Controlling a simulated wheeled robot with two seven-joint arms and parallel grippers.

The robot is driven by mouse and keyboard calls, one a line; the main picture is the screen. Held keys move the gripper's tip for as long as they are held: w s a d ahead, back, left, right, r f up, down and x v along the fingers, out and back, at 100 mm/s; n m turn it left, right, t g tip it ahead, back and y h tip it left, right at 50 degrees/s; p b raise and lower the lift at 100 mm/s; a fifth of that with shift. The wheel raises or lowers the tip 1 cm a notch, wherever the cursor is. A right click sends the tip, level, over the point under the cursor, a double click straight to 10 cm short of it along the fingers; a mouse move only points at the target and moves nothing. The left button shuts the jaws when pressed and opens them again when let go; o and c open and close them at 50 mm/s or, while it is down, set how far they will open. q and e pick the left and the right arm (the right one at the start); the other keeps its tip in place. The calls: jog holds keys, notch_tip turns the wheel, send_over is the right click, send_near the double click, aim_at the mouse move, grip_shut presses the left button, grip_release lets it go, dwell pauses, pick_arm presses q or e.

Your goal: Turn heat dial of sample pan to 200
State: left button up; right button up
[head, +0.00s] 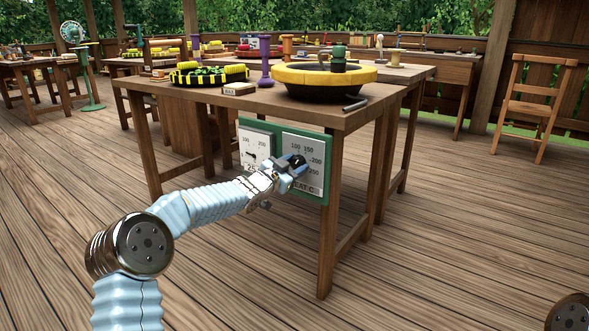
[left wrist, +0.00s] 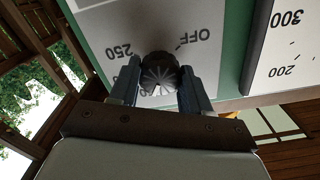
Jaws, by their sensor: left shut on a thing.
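The heat dial (head: 299,160) is a dark ribbed knob on a white plate with 100, 150, 200 and 250 marks and a partly hidden HEAT C label. The plate is on a green board (head: 326,190) at the table's side. My left gripper (head: 291,168) is shut on the dial. In the left wrist view, its fingers stand on both sides of the dial (left wrist: 160,70), with 250 and OFF upside down beside it. The dial's setting is not readable. A round dark pan (head: 324,80) with a yellow rim stands on the table above. My right gripper is not in view.
A second white gauge plate (head: 255,141) sits left of the dial plate. The wooden table (head: 250,103) also holds a yellow-and-black striped pan (head: 182,76), a small label block (head: 238,89) and a purple post (head: 265,60). A chair (head: 535,105) stands at right. The floor in front is clear.

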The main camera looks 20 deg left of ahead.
pick_arm(q)
jog(key=m, duration=0.1)
jog(key=m+b, duration=0.1)
jog(key=m, duration=0.2)
jog(key=shift+f+m+b, duration=0.3)
jog(key=shift+m+b, duration=0.65)
jog(key=shift+m, duration=1.15)
jog(key=shift+r, duration=0.1)
jog(key=o, duration=1.1)
jog(key=shift+c, duration=0.2)
jog(key=shift+r, duration=0.1)
